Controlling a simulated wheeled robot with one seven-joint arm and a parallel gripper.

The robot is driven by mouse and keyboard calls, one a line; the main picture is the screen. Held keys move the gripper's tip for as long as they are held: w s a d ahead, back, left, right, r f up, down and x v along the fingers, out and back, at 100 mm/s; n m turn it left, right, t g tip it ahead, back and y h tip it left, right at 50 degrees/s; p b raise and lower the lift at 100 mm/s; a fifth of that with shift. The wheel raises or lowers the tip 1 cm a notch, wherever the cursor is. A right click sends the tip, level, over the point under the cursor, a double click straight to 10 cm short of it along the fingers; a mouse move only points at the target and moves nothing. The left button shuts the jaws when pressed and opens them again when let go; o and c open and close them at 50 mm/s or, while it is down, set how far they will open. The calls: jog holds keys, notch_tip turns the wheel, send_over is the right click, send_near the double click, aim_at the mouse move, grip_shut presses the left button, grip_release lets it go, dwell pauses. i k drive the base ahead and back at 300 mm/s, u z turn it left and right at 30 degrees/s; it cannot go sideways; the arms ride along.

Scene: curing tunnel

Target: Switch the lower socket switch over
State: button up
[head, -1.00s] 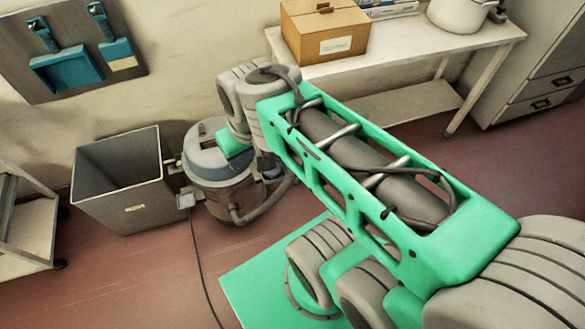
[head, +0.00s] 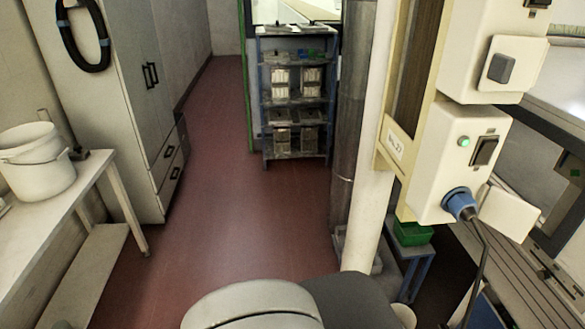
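The lower socket box (head: 430,165) is a cream unit at the right of the head view. It carries a dark rocker switch (head: 486,150) in its upper right part, with a lit green lamp (head: 463,142) to its left. I cannot tell which way the rocker is tipped. A blue plug (head: 459,204) sits at the bottom of this box, its dark cable hanging down. My gripper is not in view; only part of my own body shows at the bottom edge.
Above is another cream box (head: 470,50) with a grey cover (head: 501,68) and a partly cut-off dark switch (head: 539,3). A pale post (head: 368,220) stands left of the boxes. A shelf rack (head: 293,100) stands behind. Red floor (head: 235,210) is open up to the cabinet (head: 130,110).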

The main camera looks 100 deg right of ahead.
aim_at(484, 154)
jog(key=z, duration=1.6)
jog(key=k, duration=0.2)
jog(key=z, duration=3.2)
